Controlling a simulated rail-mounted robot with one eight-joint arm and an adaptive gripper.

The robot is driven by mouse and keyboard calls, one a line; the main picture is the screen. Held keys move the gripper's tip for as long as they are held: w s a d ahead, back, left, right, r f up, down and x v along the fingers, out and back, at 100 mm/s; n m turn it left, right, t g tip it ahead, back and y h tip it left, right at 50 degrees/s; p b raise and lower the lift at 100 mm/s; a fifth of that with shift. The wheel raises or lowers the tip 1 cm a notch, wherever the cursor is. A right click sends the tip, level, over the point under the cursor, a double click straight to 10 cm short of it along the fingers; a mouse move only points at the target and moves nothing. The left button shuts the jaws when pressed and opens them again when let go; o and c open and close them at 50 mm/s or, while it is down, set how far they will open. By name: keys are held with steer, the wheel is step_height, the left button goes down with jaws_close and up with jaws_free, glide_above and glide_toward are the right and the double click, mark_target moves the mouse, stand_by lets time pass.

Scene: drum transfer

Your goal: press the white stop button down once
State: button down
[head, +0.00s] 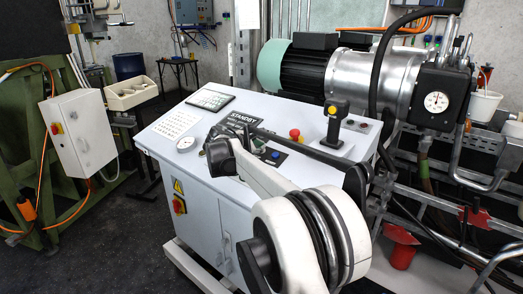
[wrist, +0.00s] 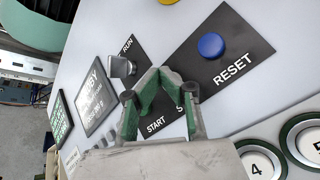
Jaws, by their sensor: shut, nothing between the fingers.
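The white stop button is not visible in either view. In the wrist view my gripper (wrist: 161,72) covers part of the black label plate, between the printed word START (wrist: 155,124) and the blue RESET button (wrist: 211,45). A label beginning with S is partly covered by the right finger. My gripper is shut and empty, its green-padded fingers meeting over the panel. I cannot tell whether the tips touch anything. In the head view my arm hides most of the gripper over the white console (head: 160,130).
A grey knob (wrist: 121,66) labelled RUN stands close left of the fingers. Green-ringed gauges, one marked 4 (wrist: 258,165), lie at the lower right. In the head view a red mushroom button (head: 295,134) and a black joystick (head: 335,120) stand up from the console.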

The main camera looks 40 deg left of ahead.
steer(key=shift+s+r, duration=0.25)
steer(key=shift+r, duration=0.45)
steer(key=r, duration=0.1)
steer(key=s+r+p, duration=0.1)
steer(key=r, duration=0.2)
steer(key=shift+s+r+p, duration=0.3)
steer(key=shift+r, duration=0.05)
stand_by(0.6)
